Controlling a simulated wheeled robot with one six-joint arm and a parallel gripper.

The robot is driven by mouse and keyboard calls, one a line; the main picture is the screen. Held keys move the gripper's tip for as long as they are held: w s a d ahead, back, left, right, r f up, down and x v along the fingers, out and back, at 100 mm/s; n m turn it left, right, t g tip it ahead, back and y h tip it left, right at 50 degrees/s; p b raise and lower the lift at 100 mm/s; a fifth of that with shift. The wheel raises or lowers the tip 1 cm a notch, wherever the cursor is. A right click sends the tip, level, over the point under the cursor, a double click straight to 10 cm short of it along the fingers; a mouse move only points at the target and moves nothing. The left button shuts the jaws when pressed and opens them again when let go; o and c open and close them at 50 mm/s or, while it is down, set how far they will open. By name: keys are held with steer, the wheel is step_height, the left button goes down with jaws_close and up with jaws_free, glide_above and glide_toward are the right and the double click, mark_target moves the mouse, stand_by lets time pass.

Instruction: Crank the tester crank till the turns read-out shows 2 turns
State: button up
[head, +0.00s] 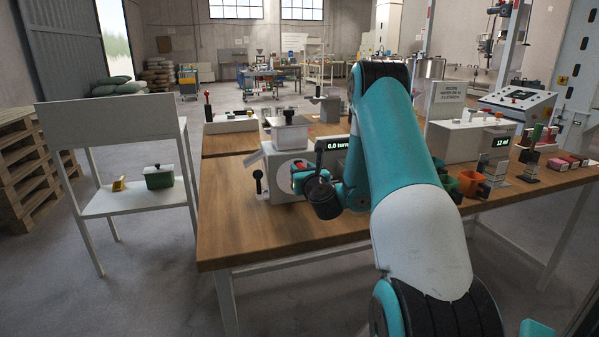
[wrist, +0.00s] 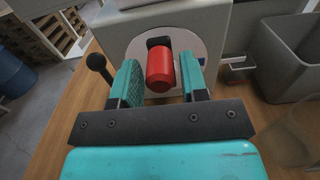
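The tester (head: 282,165) is a pale box near the left end of the wooden table, with a hopper-like top. Its read-out (head: 338,144) shows 0.0 and a partly covered word, "turn". The red crank handle (wrist: 160,70) stands out from a round pale plate (wrist: 190,42) on the tester's front, by a dark slot. My gripper (wrist: 160,80) is open, with one finger on each side of the red handle and a small gap showing at both sides. In the head view my gripper (head: 308,178) is at the tester's front, and my arm hides part of it.
A black-knobbed lever (wrist: 98,64) stands left of the crank, close to my left finger. A grey open bin (wrist: 285,60) is to the right. Orange and green cups (head: 470,183) stand further right on the table. A white side stand (head: 110,203) is at left.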

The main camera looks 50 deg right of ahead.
steer(key=c, duration=0.6)
steer(key=m, duration=0.1)
steer(key=d+m+p, duration=0.1)
steer(key=m, duration=0.1)
steer(key=s+m, duration=0.1)
steer(key=shift+d+f+m, duration=0.25)
steer(key=shift+d+m, duration=0.1)
steer(key=shift+m, duration=0.05)
steer(key=m, duration=0.1)
steer(key=d+m, duration=0.1)
steer(key=m, duration=0.1)
steer(key=s+f+m, duration=0.1)
steer(key=shift+d+f+m, duration=0.1)
steer(key=shift+d+m, duration=0.1)
steer(key=shift+m, duration=0.2)
